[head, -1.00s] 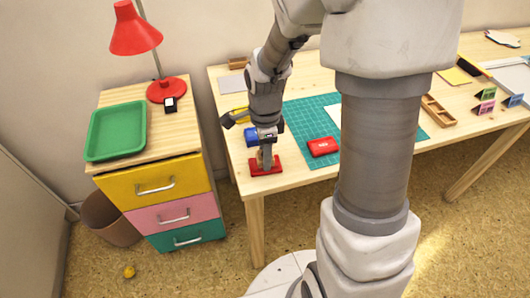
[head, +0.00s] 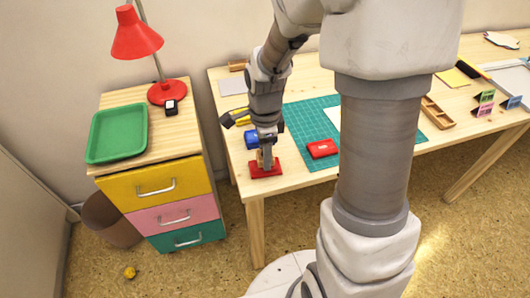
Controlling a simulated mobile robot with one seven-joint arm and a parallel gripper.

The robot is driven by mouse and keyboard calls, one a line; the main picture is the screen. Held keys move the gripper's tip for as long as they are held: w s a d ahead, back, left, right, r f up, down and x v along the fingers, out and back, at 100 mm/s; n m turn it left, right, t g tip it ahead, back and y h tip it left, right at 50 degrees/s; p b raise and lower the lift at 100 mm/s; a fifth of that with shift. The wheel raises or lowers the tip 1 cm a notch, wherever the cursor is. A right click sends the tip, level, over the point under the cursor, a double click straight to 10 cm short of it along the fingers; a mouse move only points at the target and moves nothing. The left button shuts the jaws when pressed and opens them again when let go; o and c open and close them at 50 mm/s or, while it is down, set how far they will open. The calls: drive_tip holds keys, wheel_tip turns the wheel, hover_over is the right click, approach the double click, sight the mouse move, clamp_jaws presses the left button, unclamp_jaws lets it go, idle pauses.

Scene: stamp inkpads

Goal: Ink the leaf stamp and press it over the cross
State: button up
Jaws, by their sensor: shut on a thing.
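My gripper (head: 267,158) points down at the near left corner of the desk. It is shut on a small stamp (head: 260,158) with a wood-coloured body, mostly hidden by the fingers. The stamp is over a red inkpad (head: 257,173) and looks low on it; I cannot tell whether they touch. The leaf design is not visible. A white paper (head: 333,113) shows in part on the green cutting mat (head: 300,120), the rest behind my arm. No cross can be seen.
A closed red tin (head: 322,149) lies on the mat's near edge, right of my gripper. A blue object (head: 251,139) and a yellow one (head: 243,117) are close behind my gripper. A wooden tray (head: 437,112) stands right. A drawer unit (head: 150,185) stands left of the desk.

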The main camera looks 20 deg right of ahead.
drive_tip(key=shift+r+p, duration=2.25)
drive_tip(key=shift+r, duration=0.55)
drive_tip(key=o, duration=0.4)
drive_tip(key=c, duration=0.4)
drive_tip(key=w+n, duration=0.1)
drive_tip(key=n, duration=0.1)
drive_tip(key=w+r+n, duration=0.1)
drive_tip(key=n, duration=0.1)
drive_tip(key=shift+n, duration=0.4)
drive_tip(key=w+r+n, duration=0.3)
drive_tip(key=w+n, duration=0.2)
drive_tip(key=n, duration=0.9)
drive_tip(key=shift+d, duration=0.2)
